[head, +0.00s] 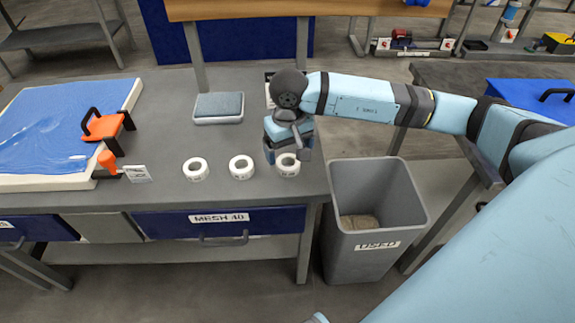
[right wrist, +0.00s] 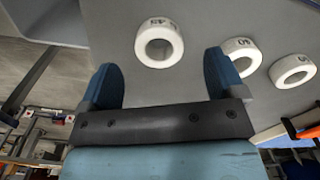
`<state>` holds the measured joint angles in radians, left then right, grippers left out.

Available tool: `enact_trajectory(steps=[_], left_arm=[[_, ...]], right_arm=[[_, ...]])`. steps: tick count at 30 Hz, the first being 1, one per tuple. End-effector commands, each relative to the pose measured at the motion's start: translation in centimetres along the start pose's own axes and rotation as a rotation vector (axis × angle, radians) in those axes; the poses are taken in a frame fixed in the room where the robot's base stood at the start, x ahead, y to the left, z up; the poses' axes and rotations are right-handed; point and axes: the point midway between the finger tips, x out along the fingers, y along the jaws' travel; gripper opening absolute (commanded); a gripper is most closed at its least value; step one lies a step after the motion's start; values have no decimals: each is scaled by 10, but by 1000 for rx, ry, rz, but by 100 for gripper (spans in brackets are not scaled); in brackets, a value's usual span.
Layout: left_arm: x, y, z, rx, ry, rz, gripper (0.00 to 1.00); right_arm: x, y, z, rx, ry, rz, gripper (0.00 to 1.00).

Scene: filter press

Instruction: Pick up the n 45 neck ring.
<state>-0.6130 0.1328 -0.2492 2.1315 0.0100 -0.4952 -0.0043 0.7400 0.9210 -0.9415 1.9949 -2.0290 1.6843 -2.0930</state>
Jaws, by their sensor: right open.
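Three white neck rings lie flat in a row on the grey bench: a left one (head: 195,169), a middle one (head: 241,167) and a right one (head: 288,168). Their labels are too small to read surely in the head view. My right gripper (head: 287,154) is above and just behind the right ring and partly covers it. In the right wrist view my right gripper (right wrist: 161,68) is open and empty, with this ring (right wrist: 140,43) ahead of the gap between its fingers. The middle ring (right wrist: 227,52) and left ring (right wrist: 276,71) are farther right there. My left gripper is not in view.
A grey bin labelled USED (head: 342,235) stands right of the bench (head: 160,207). A grey-blue pad (head: 218,107) lies behind the rings.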

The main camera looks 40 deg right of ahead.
Motion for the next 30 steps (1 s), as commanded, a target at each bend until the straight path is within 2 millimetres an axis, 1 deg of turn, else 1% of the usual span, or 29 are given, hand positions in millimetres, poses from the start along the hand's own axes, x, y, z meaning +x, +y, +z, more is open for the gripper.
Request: enact_trajectory(steps=[7,15,18,23,24,26,27,30], left_arm=[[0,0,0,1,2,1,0],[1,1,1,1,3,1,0],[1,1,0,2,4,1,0],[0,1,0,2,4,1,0],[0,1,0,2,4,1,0],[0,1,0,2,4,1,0],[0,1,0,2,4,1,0],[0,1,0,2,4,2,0]], right_arm=[[16,1,0,1,-2,0,89],[54,2,2,1,-2,-1,89],[59,2,1,0,0,-1,89],[58,3,1,0,0,-1,89],[58,3,1,0,0,-1,80],[58,3,1,0,0,-1,66],[58,3,1,0,0,-1,57],[58,3,1,0,0,-1,35]])
